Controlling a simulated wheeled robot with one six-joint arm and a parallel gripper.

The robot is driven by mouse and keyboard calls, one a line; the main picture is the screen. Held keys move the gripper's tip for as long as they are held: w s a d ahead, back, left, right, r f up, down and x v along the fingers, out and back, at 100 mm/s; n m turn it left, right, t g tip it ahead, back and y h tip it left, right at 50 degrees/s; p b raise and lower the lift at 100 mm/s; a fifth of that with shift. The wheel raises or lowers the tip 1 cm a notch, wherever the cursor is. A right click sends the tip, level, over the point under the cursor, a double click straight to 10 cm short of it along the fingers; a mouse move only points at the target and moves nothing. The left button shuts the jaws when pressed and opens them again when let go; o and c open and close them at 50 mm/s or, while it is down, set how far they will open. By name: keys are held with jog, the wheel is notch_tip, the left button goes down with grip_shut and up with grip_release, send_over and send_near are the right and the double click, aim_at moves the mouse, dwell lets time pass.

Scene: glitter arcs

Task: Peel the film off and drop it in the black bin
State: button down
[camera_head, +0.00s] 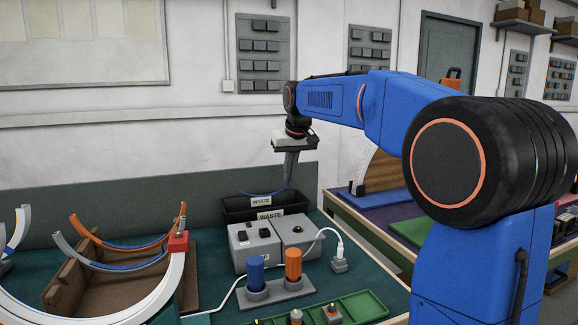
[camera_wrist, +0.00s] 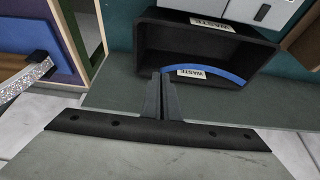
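The film is a thin, curved blue strip (camera_head: 262,193). In the wrist view it is a blue arc (camera_wrist: 222,73) running right from my fingertips, across the bin's opening. My gripper (camera_head: 288,184) points down over the back of the bin. In the wrist view its fingers (camera_wrist: 164,75) are close together, with one end of the film between their tips. The black bin (camera_head: 236,213) carries WASTE labels and also shows in the wrist view (camera_wrist: 150,45). A grey arc (camera_head: 82,256) and an orange arc (camera_head: 140,243) rest in a brown cradle (camera_head: 68,282).
A white arc with a red block (camera_head: 177,242) stands at left. Grey boxes (camera_head: 254,245), blue and orange cylinders (camera_head: 293,262), a white cable and a green tray (camera_head: 350,308) stand in front of the bin. Another table (camera_head: 385,222) is at right.

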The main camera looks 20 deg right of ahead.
jog(key=shift+f, duration=4.1)
jog(key=c, duration=1.4)
grip_release()
jog(key=shift+o, duration=0.2)
jog(key=shift+r, duration=0.3)
jog(key=shift+r, duration=1)
jog(key=shift+r, duration=0.25)
jog(key=shift+r, duration=1)
